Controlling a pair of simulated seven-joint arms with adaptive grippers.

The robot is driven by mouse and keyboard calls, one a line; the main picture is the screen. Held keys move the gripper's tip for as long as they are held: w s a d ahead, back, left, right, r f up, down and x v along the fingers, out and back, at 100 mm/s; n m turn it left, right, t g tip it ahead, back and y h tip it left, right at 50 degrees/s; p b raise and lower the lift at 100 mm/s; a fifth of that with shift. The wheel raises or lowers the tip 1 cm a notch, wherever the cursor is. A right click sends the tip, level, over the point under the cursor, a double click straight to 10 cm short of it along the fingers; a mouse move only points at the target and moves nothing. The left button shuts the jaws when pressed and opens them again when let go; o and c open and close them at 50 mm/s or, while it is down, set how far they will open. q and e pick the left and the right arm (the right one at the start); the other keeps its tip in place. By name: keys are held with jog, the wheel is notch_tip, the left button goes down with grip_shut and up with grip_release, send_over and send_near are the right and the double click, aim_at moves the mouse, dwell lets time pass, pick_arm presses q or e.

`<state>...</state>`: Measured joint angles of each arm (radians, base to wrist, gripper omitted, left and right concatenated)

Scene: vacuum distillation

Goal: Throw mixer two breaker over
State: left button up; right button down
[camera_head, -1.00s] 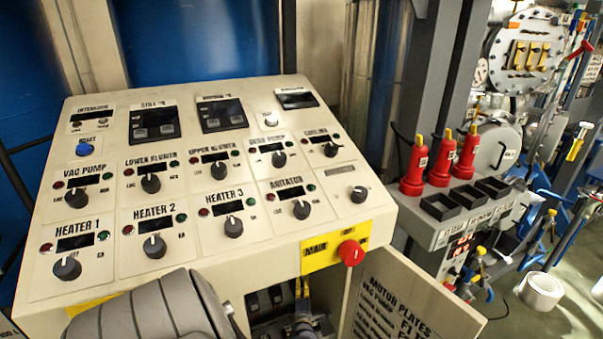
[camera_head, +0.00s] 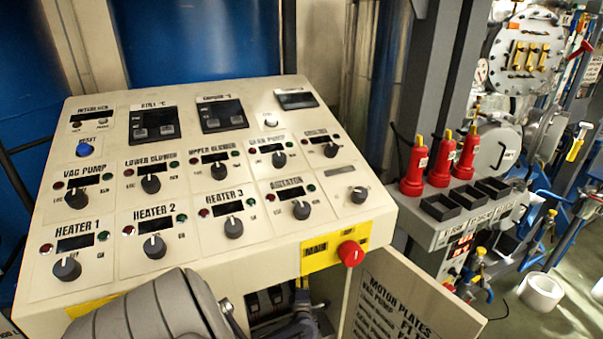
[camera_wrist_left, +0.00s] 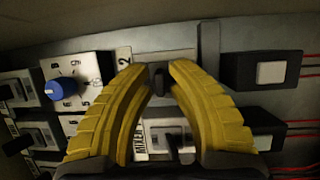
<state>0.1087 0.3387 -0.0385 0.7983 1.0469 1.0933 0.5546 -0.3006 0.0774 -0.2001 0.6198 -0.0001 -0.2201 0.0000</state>
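In the left wrist view my left gripper (camera_wrist_left: 160,76) has its two yellow fingers apart, one on each side of a dark breaker lever (camera_wrist_left: 158,74). A gap shows between the lever and the fingers; I cannot tell whether either touches it. A label (camera_wrist_left: 124,58) beside this breaker ends in "2", and the left finger hides the rest. A lower breaker (camera_wrist_left: 168,137) shows between the fingers, with a label starting "MIXE". In the head view my left arm reaches into the open cabinet (camera_head: 270,302) under the console, where the gripper is largely hidden. My right gripper is not in view.
A blue knob (camera_wrist_left: 56,89) and dark blocks (camera_wrist_left: 262,70) with red wires flank the breakers. The console (camera_head: 130,270) with its red main button (camera_head: 351,253) overhangs the cabinet. The open door (camera_head: 415,300) stands at the right.

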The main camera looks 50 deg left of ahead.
pick_arm(q)
grip_shut()
jog(key=shift+a+f+y, duration=0.1)
jog(key=shift+f+y, duration=0.2)
jog(key=shift+y, duration=0.1)
jog(key=shift+m+t, duration=0.3)
jog(key=shift+o, duration=2)
grip_release()
jog(key=shift+d, duration=0.2)
jog(key=v, duration=1.1)
jog(key=shift+s+d+f, duration=0.2)
jog(key=shift+s+d, duration=0.05)
jog(key=shift+d, duration=0.05)
